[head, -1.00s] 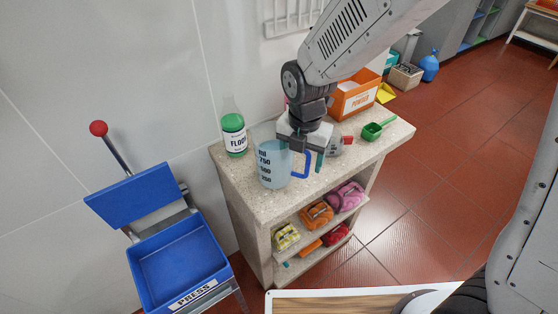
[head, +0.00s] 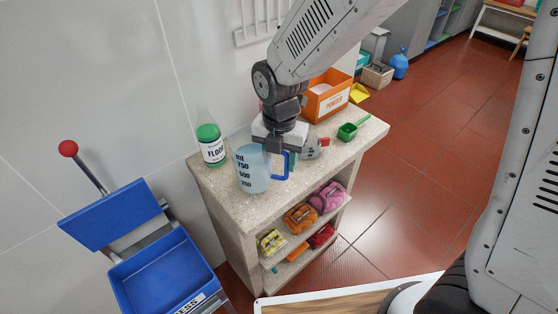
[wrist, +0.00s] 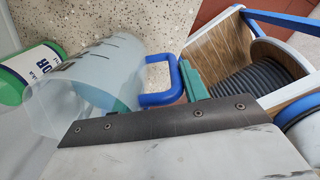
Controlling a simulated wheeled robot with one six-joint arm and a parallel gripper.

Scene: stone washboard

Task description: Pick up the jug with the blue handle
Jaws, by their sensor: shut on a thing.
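The jug (head: 252,170) is translucent pale blue with dark measuring marks and a blue handle (head: 287,166) on its right. It stands upright at the left front of the stone top; whether its base touches the stone is hard to tell. In the wrist view the jug (wrist: 95,72) lies across the left, with its handle (wrist: 160,100) near the middle. My gripper (head: 283,158) is shut on the handle from above. One green finger shows right beside the handle; the other is mostly hidden, with a teal patch seen near the jug's wall.
A grey-and-red item (head: 313,147), a green scoop (head: 354,130) and an orange powder box (head: 327,98) are on the right. Coloured bundles fill the shelf below. A blue press bucket (head: 160,270) stands left.

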